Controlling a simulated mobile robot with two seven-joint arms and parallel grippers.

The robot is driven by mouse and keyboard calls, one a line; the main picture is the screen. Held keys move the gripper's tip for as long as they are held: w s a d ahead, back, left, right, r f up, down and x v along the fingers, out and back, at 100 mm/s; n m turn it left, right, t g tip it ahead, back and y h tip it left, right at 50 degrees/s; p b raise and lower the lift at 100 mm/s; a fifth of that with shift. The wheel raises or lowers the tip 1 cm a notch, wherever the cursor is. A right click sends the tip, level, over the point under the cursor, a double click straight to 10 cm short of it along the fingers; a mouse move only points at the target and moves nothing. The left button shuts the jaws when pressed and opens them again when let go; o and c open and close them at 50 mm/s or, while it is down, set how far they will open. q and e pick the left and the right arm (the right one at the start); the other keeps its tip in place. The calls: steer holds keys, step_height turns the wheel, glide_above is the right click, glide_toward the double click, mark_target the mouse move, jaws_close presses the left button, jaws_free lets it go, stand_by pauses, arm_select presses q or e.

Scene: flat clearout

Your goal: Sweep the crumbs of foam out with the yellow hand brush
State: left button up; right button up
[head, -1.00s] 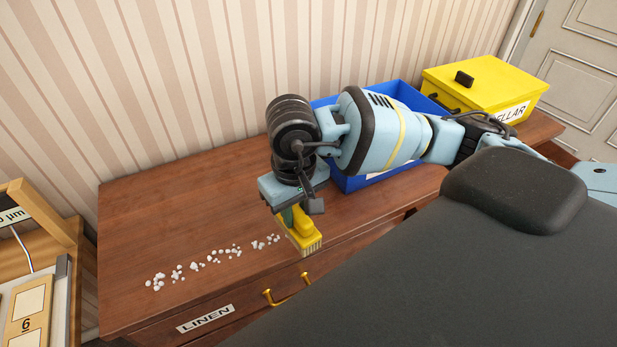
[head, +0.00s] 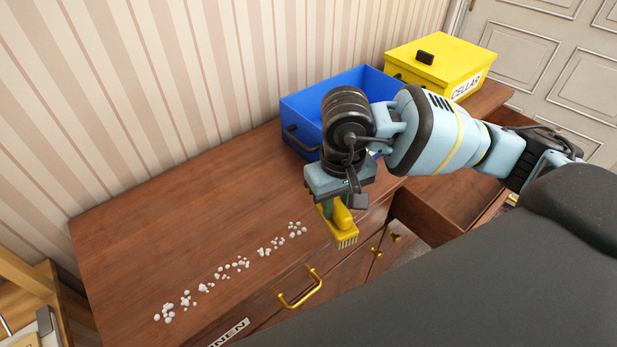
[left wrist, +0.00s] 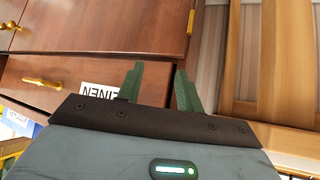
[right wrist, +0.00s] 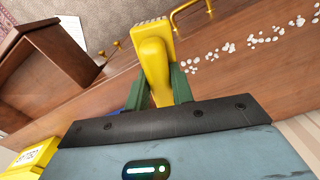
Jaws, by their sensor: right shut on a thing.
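White foam crumbs (head: 232,267) lie in a loose line along the front part of the wooden chest top. They also show in the right wrist view (right wrist: 262,38). The yellow hand brush (head: 347,236) is in my right gripper (head: 335,206), bristles down, near the chest's front edge and just right of the crumb line. In the right wrist view the brush handle (right wrist: 154,68) sits between the green fingers; whether the bristles touch the top cannot be told. My left gripper (left wrist: 158,84) is open and empty in front of the chest's drawer fronts, by the LINEN label (left wrist: 100,91).
A blue open crate (head: 305,108) and a yellow lidded CELLAR box (head: 440,62) stand at the chest's right back. A drawer (head: 425,218) on the right is pulled out. Brass handles (head: 300,288) jut from the front. Wooden furniture (head: 28,285) stands at left.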

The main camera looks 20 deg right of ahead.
arm_select(q)
steer(key=shift+o, duration=0.4)
steer(key=shift+w, duration=0.25)
arm_select(e)
steer(key=shift+s+d, duration=0.1)
steer(key=shift+s, duration=0.05)
arm_select(q)
steer(key=shift+o, duration=2.5)
steer(key=shift+d, duration=0.15)
arm_select(e)
steer(key=shift+w+m, duration=0.35)
steer(key=shift+m, duration=0.15)
arm_select(q)
steer(key=shift+o, duration=0.9)
steer(key=shift+s+d+f, duration=0.15)
steer(key=shift+s+f, duration=0.1)
arm_select(e)
steer(key=w+a+m, duration=0.4)
steer(key=w+m, duration=0.3)
steer(key=m, duration=0.3)
steer(key=shift+w+a+r+m, duration=0.15)
steer(key=shift+w+r+m, duration=0.05)
steer(key=shift+m, duration=0.1)
